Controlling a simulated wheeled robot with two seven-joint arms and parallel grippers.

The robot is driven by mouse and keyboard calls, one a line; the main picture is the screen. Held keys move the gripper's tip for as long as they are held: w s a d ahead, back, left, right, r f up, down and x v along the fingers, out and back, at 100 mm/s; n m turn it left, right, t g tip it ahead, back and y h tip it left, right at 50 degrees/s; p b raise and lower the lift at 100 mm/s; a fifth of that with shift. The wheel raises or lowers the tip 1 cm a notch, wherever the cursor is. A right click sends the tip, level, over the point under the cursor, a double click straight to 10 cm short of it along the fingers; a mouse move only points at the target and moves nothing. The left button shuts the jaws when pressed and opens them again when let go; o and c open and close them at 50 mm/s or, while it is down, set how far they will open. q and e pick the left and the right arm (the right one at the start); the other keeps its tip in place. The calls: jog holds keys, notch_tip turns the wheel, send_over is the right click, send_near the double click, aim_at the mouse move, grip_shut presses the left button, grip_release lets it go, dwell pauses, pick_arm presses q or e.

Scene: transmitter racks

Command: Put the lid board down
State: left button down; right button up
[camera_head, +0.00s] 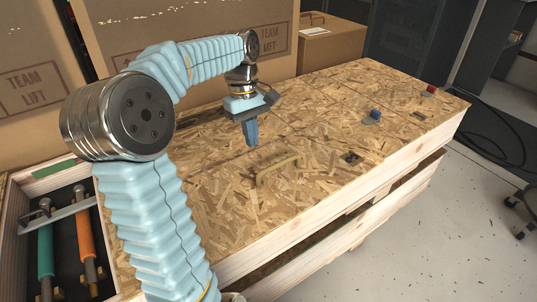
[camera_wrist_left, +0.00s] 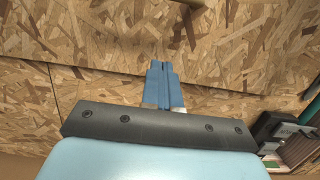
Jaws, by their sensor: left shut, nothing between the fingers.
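The lid board (camera_head: 225,180) is a flat OSB panel with a brass-coloured bar handle (camera_head: 277,170), lying on the long wooden crate. My left gripper (camera_head: 252,142) points down above the OSB top, a little behind and left of the handle. Its blue fingers are together with nothing between them, apart from the handle. In the left wrist view the closed fingers (camera_wrist_left: 161,72) show against the OSB surface (camera_wrist_left: 100,30), with a seam crossing behind them. Whether the fingertips touch the board is unclear. My right gripper is not in view.
An open compartment (camera_head: 38,190) at the left holds a green and an orange cylindrical tool. Blue (camera_head: 375,115) and red (camera_head: 432,89) small parts sit on the crate's right side. Cardboard boxes (camera_head: 335,48) stand behind. The floor at right is mostly clear, with black cables.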

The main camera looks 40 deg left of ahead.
aim_at(270, 168)
pick_arm(q)
jog(key=d, duration=0.2)
jog(key=s+d, duration=0.1)
jog(key=d, duration=0.2)
jog(key=s+d+f, duration=0.1)
jog(key=d, duration=0.1)
jog(key=shift+s+d, duration=0.1)
jog(key=shift+d, duration=0.2)
jog(key=shift+f+b, duration=0.35)
jog(key=shift+b, duration=0.05)
